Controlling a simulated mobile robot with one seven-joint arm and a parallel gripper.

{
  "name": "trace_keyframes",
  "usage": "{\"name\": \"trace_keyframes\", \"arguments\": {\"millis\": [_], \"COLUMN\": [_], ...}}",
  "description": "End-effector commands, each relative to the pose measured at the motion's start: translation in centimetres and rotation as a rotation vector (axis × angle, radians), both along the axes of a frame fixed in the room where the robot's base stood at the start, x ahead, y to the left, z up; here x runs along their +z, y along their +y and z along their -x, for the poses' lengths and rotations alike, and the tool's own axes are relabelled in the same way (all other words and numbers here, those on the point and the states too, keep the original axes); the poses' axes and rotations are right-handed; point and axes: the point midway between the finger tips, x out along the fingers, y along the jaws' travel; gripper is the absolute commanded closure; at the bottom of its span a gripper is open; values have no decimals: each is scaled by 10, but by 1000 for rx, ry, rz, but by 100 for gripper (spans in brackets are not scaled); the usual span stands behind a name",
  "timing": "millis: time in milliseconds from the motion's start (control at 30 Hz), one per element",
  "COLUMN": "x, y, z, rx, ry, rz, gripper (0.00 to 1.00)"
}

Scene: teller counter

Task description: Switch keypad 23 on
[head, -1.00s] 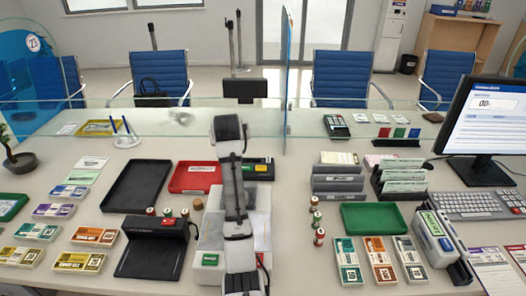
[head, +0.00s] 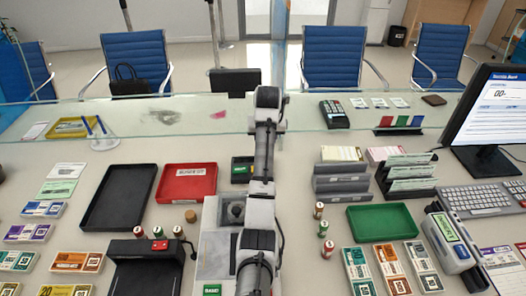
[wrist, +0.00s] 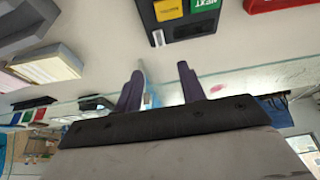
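A black keypad box (head: 241,170) with a green key stands behind my arm in the head view, right of the red tray; my arm hides its right part. In the wrist view the keypad (wrist: 185,22) is at the top, with a yellow key and a green key marked NEXT, and a dark window beside them. I cannot read the number 23 on it, nor tell whether it is lit. My gripper (wrist: 160,82) has two purple fingers apart with nothing between them. It is apart from the keypad in the picture. I cannot make out the gripper in the head view.
A red tray (head: 189,182) and black tray (head: 118,197) lie left of my arm. A glass screen (head: 200,118) crosses behind the counter items. A card terminal (head: 334,114) stands beyond it. Grey file holders (head: 341,184) and a green tray (head: 382,222) are on the right.

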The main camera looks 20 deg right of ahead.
Motion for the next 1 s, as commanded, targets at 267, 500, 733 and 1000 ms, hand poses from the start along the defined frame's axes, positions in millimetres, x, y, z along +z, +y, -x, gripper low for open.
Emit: {"name": "trace_keyframes", "arguments": {"millis": [267,500,733,1000], "x": [-54,-95,-113,-115], "y": [-6,-11,-13,-13], "z": [-20,-37,-45,-46], "rx": [0,0,0,0], "ry": [5,3,1,0], "rz": [-1,-1,0,0], "gripper": [60,60,60,60]}}
